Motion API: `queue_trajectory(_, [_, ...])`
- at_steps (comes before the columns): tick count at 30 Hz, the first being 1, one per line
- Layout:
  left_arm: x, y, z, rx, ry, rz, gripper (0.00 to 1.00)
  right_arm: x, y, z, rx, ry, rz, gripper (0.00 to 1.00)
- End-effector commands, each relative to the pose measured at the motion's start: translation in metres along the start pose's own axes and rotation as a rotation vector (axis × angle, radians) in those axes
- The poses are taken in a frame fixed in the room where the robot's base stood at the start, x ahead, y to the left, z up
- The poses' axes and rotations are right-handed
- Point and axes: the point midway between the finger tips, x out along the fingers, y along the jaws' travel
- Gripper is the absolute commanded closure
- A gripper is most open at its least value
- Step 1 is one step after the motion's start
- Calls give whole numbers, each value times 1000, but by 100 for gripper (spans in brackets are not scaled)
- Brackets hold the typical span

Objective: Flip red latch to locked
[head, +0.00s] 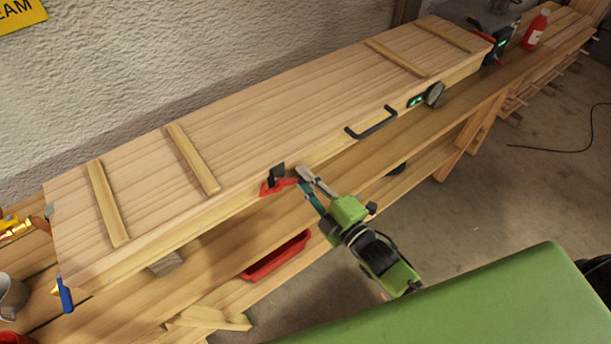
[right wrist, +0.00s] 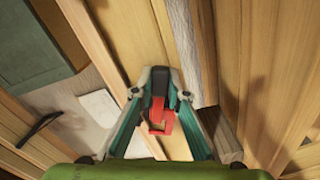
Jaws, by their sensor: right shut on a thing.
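The red latch (head: 273,187) sits on the front side of a long wooden box (head: 290,105), left of its black handle. A black part of the latch stands up against the box's front edge. My right gripper (head: 303,177) reaches in from the lower right and is at the latch. In the right wrist view, the latch (right wrist: 158,122) shows red below a black upper part, and the fingertips of my right gripper (right wrist: 158,75) are shut on that black part from both sides. Whether the latch reads locked or unlocked cannot be told. My left gripper is not in view.
The box rests on a wooden bench (head: 440,125). A black bar handle (head: 372,124) and a round gauge (head: 434,94) stick out from its front. A red tray (head: 277,257) lies below. A red bottle (head: 536,29) stands at the far right. A green surface (head: 480,310) fills the lower right.

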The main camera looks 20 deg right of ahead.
Motion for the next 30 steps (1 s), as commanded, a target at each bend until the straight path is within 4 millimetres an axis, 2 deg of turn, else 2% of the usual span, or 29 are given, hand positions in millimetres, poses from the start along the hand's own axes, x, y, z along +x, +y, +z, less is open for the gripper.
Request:
queue_trajectory(14, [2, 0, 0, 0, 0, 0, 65, 0, -29, -6, 446, -1, -2, 100])
queue_trajectory(30, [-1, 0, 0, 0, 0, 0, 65, 0, -52, -26, 940, -1, -2, 100])
